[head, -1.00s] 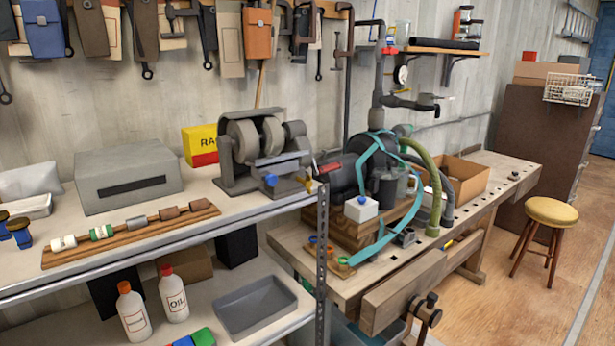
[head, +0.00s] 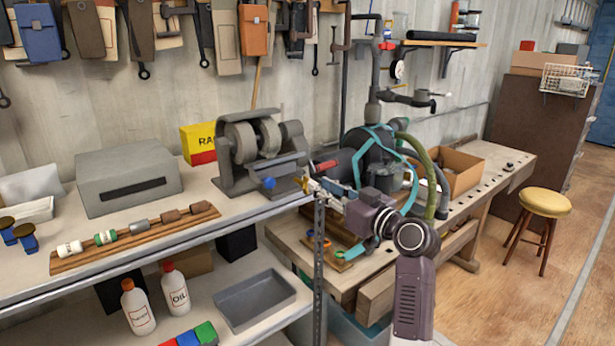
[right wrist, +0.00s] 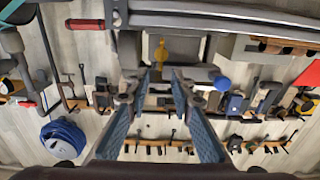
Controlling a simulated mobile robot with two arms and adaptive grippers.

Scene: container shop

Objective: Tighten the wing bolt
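The yellow wing bolt (head: 303,182) sits at the front right of the grey bench grinder (head: 262,150), by its tool rest. In the right wrist view the wing bolt (right wrist: 160,53) shows straight ahead, just beyond and between the fingertips. My right gripper (head: 322,185) reaches in from the right, level with the bolt and close to it. Its two blue-padded fingers (right wrist: 160,82) are apart with nothing between them. I cannot tell whether a fingertip touches the bolt. My left gripper is not in view.
A blue ball knob (head: 269,183) sits left of the bolt and shows beside the fingers in the wrist view (right wrist: 222,83). The metal shelf (head: 240,212) edge and post lie below. The workbench (head: 503,170) stands behind my right arm.

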